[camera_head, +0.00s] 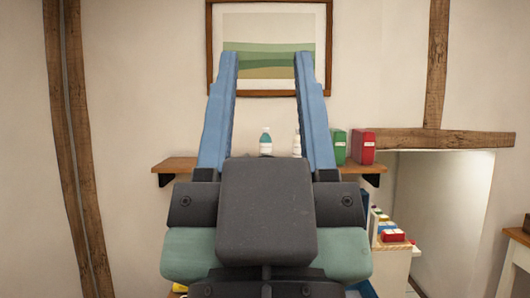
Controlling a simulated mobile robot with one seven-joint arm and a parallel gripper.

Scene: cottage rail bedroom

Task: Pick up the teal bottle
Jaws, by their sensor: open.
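The teal bottle (265,141) stands upright on a wooden wall shelf (175,164), with a pale cap on top. It shows between my fingers, and its lower part is cut off by my gripper body. My gripper (267,62) is in front of the shelf with its two blue fingers wide apart and pointing up. Nothing is held between them. I cannot tell the exact distance from the fingers to the bottle.
A white bottle (296,143) stands right of the teal one, partly behind my right finger. Green (339,146) and red (362,146) boxes stand further right. A framed picture (267,20) hangs above. A low unit (396,262) with colourful items is at lower right.

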